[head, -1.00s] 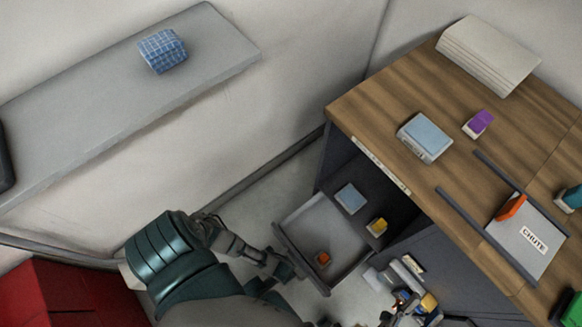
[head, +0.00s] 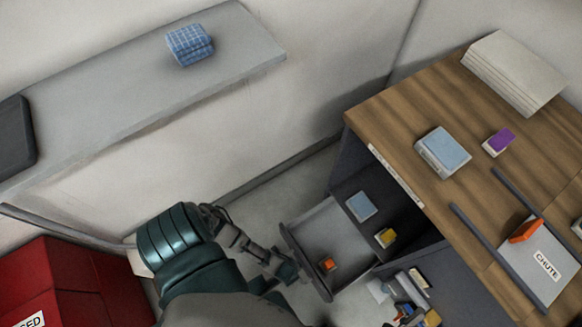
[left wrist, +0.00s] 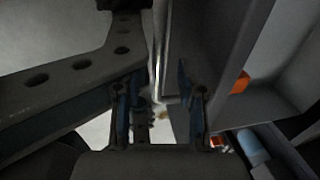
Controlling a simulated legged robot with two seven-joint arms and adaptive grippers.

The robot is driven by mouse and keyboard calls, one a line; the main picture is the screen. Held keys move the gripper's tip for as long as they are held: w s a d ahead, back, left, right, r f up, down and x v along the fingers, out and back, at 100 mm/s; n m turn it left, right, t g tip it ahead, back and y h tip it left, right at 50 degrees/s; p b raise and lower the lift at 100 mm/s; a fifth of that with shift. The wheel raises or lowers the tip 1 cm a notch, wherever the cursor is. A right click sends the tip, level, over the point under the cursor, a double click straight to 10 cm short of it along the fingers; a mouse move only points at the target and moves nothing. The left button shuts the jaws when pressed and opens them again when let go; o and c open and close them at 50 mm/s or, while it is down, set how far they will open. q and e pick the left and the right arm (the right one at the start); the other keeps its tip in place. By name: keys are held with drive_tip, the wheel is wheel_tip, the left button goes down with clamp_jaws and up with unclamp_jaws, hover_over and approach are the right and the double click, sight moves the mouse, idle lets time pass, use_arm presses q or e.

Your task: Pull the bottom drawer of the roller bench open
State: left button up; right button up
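The roller bench has a wooden top (head: 400,130) and a dark body. Its grey drawer (head: 335,235) stands out from the body at the lower left, with a small orange item (head: 328,265) inside. My left gripper (head: 288,270) is at the outer side of the drawer front. In the left wrist view, the two fingers (left wrist: 158,85) stand apart on either side of a shiny upright handle bar (left wrist: 161,45), with visible gaps. The drawer front (left wrist: 215,60) is just right of the bar. My right gripper is not in view.
A red box (head: 70,280) is at lower left. A wall shelf (head: 110,95) holds a blue checked bundle (head: 189,45).

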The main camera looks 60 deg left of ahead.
use_arm(q)
wheel_tip(320, 180, up, 10)
drive_tip(key=s, duration=0.2)
idle(0.7)
